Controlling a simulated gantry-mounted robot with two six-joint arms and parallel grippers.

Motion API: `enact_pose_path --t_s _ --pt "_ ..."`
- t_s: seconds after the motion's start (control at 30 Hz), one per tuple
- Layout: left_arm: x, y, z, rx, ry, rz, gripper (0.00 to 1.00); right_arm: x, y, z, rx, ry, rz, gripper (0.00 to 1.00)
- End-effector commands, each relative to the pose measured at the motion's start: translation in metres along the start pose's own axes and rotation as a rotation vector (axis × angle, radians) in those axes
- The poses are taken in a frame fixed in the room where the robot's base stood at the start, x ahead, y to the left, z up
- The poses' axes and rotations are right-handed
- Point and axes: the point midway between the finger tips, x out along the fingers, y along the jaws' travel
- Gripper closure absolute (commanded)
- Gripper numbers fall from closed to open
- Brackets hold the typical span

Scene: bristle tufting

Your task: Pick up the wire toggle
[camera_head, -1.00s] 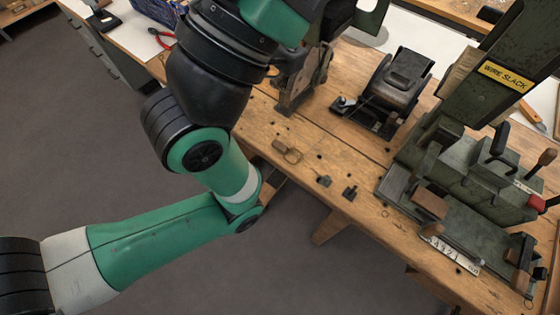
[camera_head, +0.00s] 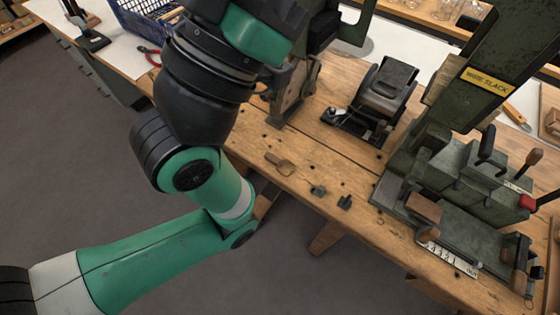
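A small brown wooden piece with a thin wire loop (camera_head: 280,163) lies on the wooden bench near its front edge. It looks like the wire toggle, but it is too small to be sure. My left arm comes in from the left, bends over the bench edge and rises past the top of the view. Its gripper does not show, so I cannot tell whether it holds anything. My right gripper is not in view.
Two small dark fittings (camera_head: 344,202) lie right of the wooden piece. A green machine labelled "WIRE SLACK" (camera_head: 486,80) stands at right, and a dark device (camera_head: 383,90) sits behind. A blue basket (camera_head: 141,22) and red-handled pliers (camera_head: 149,56) are at back left.

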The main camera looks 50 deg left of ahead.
Motion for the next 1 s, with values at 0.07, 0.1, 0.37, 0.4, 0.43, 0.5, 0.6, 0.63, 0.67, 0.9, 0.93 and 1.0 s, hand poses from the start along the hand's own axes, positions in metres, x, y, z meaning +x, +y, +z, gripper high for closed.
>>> enact_pose_path --t_s 0.07,0.1,0.37,0.4,0.43,0.5,0.6,0.63,0.67,0.9,0.93,1.0 --pt "0.0 0.0 0.0001 0.0 0.0 0.0 1.0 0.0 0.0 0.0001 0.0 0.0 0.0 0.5" --pt "0.0 0.0 0.0001 0.0 0.0 0.0 1.0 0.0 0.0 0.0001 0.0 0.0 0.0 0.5" --pt "0.0 0.0 0.0 0.0 0.0 0.0 1.0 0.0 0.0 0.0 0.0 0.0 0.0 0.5" --pt "0.0 0.0 0.0 0.0 0.0 0.0 1.0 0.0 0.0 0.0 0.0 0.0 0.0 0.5" --pt "0.0 0.0 0.0 0.0 0.0 0.0 1.0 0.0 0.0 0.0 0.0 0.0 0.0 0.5" --pt "0.0 0.0 0.0 0.0 0.0 0.0 0.89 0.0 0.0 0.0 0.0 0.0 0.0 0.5" --pt "0.0 0.0 0.0 0.0 0.0 0.0 0.71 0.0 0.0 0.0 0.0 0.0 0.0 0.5" --pt "0.0 0.0 0.0 0.0 0.0 0.0 0.66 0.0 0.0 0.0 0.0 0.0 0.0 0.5" --pt "0.0 0.0 0.0 0.0 0.0 0.0 0.6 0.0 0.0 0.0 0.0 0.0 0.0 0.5" --pt "0.0 0.0 0.0 0.0 0.0 0.0 0.4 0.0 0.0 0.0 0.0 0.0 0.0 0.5" --pt "0.0 0.0 0.0 0.0 0.0 0.0 0.4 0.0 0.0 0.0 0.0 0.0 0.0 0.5" --pt "0.0 0.0 0.0 0.0 0.0 0.0 0.4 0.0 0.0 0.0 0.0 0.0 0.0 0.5"
